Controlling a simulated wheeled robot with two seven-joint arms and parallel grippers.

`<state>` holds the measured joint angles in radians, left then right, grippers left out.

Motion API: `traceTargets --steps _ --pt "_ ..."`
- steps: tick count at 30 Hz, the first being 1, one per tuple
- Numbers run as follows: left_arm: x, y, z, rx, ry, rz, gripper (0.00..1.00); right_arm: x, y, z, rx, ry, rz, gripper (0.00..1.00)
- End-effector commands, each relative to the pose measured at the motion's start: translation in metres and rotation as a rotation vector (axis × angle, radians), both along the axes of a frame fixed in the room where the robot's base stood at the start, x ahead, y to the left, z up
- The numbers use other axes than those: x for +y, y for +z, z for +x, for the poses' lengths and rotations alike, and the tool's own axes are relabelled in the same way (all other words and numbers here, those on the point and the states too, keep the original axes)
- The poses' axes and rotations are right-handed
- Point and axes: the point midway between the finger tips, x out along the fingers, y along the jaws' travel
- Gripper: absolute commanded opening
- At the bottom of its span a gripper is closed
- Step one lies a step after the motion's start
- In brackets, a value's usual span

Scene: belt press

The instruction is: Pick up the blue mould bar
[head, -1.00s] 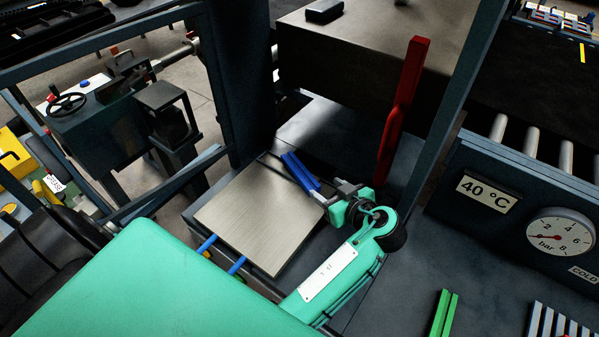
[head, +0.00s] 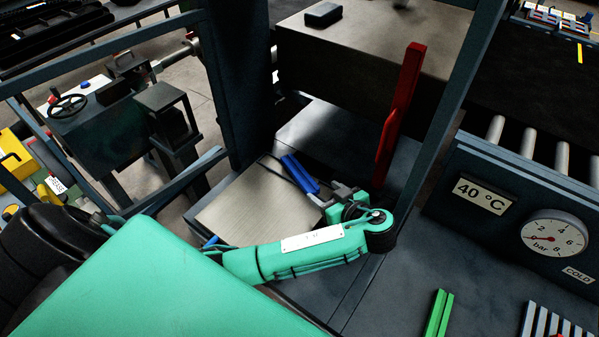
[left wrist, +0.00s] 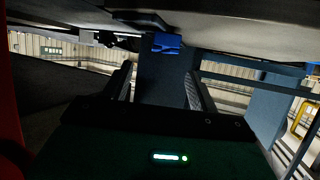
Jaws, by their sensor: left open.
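The blue mould bar (head: 299,173) lies at the far right edge of the bare metal plate (head: 248,212) in the head view. My left gripper (head: 327,194) is open, just right of the bar's near end, with its fingers pointing toward it. In the left wrist view the blue bar (left wrist: 167,42) shows ahead, beyond the open fingers of the left gripper (left wrist: 160,80). I see no contact between fingers and bar. My right gripper is not in view.
A red upright lever (head: 397,120) stands close behind my left wrist. A heavy block (head: 370,55) overhangs the back, and a blue-grey post (head: 447,120) rises on the right. A green bar (head: 439,314) lies at the front right, beside a gauge panel (head: 520,215).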

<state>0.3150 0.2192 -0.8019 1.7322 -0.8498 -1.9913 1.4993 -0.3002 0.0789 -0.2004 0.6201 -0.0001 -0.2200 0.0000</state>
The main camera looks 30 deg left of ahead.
Motion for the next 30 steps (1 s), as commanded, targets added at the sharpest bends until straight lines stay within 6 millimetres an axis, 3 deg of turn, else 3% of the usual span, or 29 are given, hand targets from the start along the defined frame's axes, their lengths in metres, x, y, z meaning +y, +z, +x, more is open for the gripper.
traceTargets --steps 4,11,21,30 --pt "0.02 -0.005 0.01 0.0 0.001 0.003 0.6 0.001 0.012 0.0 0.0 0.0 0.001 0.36" --pt "0.031 -0.012 0.015 0.0 0.001 0.0 0.6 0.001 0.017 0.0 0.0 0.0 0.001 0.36" --pt "0.062 -0.023 0.026 0.0 0.001 0.003 0.6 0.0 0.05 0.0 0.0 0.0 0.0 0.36" --pt "0.072 -0.033 0.032 -0.001 -0.001 -0.001 0.6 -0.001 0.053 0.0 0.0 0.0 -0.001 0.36"
